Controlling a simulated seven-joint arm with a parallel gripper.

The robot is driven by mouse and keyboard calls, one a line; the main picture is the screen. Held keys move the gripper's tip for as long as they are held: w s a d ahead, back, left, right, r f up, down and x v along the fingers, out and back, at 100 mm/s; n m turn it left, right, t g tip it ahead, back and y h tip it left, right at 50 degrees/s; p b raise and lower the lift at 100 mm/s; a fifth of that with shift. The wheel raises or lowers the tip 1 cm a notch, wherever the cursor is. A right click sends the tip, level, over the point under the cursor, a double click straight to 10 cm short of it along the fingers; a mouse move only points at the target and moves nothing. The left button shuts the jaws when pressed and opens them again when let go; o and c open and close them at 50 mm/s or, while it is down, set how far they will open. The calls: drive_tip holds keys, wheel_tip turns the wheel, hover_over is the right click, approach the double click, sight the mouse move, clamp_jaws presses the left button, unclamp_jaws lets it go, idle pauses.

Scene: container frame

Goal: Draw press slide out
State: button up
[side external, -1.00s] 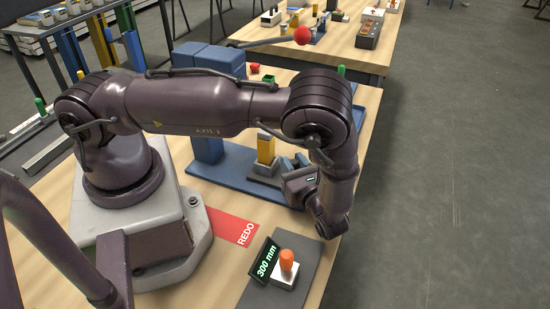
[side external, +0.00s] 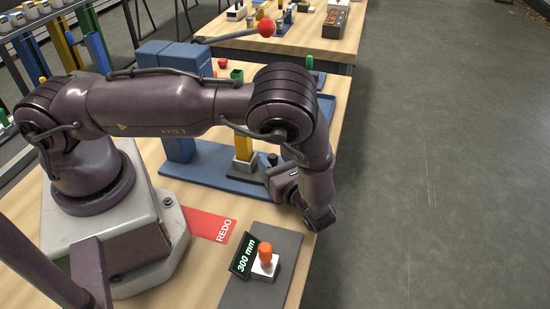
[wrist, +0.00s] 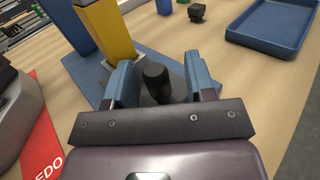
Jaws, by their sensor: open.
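The blue press (side external: 181,148) stands on the bench with its long lever ending in a red ball (side external: 266,28). A yellow upright block (side external: 242,147) stands on the press's blue base (side external: 205,168); it also shows in the wrist view (wrist: 108,30). My gripper (side external: 273,165) is at the near right end of this base. In the wrist view my gripper (wrist: 161,78) is open, with a blue-padded finger on each side of a black knob (wrist: 155,82). Gaps show beside the knob.
A red REDO mark (side external: 210,226) is on the bench. A grey panel (side external: 285,250) carries an orange button (side external: 265,252) and a "300 mm" display (side external: 246,256).

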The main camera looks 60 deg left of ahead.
drive_tip(key=d, duration=1.2)
drive_tip(key=shift+d, duration=0.4)
drive_tip(key=a+r+n+g+h, duration=0.1)
drive_tip(key=a+r+n+h, duration=0.1)
drive_tip(key=r+n+h, duration=0.3)
drive_tip(key=s+a+r+n+g+h, duration=0.1)
drive_tip(key=a+r+h, duration=0.1)
drive_tip(key=r, duration=0.6)
drive_tip(key=a+r+n+g+h, duration=0.1)
drive_tip(key=a+r+n+h, duration=0.25)
drive_tip(key=r, duration=0.25)
drive_tip(key=s+a+r+n+t+h, duration=0.4)
drive_tip(key=s+r+n+t+h, duration=0.3)
drive_tip(key=s+r, duration=0.5)
drive_tip(key=shift+s+n+t, duration=0.55)
drive_tip(key=shift+n+t, duration=0.2)
drive_tip(key=shift+t, duration=0.05)
drive_tip(key=shift+h, duration=0.25)
